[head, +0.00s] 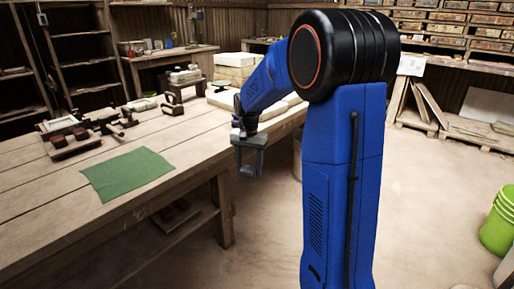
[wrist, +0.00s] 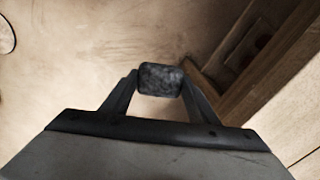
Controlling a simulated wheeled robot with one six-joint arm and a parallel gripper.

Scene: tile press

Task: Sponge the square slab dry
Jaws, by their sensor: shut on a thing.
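My gripper (head: 248,168) hangs just off the right edge of the workbench in the head view. In the wrist view my gripper (wrist: 160,82) is shut on a small dark grey, mottled block (wrist: 160,78) with rounded corners. I cannot tell for sure if this block is the sponge. Pale slabs (head: 276,108) lie at the bench's right end, partly hidden behind my arm. I cannot tell which of them is the square slab. The wrist view shows bare floor beneath the held block and no slab.
The wooden workbench (head: 150,215) has a green cloth (head: 127,174) at its front. Dark tools and blocks (head: 75,140) lie at left, and a small press-like stand (head: 172,97) farther back. White blocks (head: 236,62) are stacked at the far end. A green bucket (head: 497,225) stands on the floor.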

